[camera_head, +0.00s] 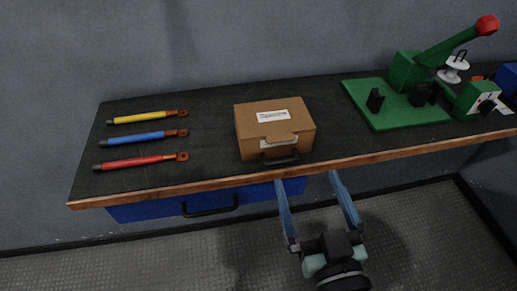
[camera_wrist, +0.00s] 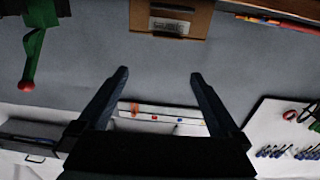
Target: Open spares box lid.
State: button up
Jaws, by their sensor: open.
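The spares box (camera_head: 253,137) is a brown carton standing near the front edge of the dark workbench. Its lid (camera_head: 290,107) is down and carries a white label. A front flap hangs over the front, and a dark handle (camera_head: 281,160) sits low on that side. My gripper (camera_head: 307,179) is open and empty, in front of the bench edge and a little right of the box, apart from it. In the wrist view the box (camera_wrist: 140,14) is cut off at the top edge, beyond the two spread fingers (camera_wrist: 158,76).
Yellow (camera_head: 140,118), blue (camera_head: 140,138) and red (camera_head: 135,162) rods lie at the bench's left. A green press (camera_head: 400,105) with a red-knobbed lever stands right. A blue drawer (camera_head: 150,208) hangs under the bench. The wrist view shows a white tool board (camera_wrist: 275,120).

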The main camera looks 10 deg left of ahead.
notch_tip(320, 180, down, 3)
jog(key=s, duration=0.1)
jog(key=p, duration=0.3)
send_near(274, 120)
jog(key=shift+d+p+x, duration=0.2)
jog(key=shift+p+x, duration=0.1)
jog(key=shift+x, duration=0.85)
grip_shut()
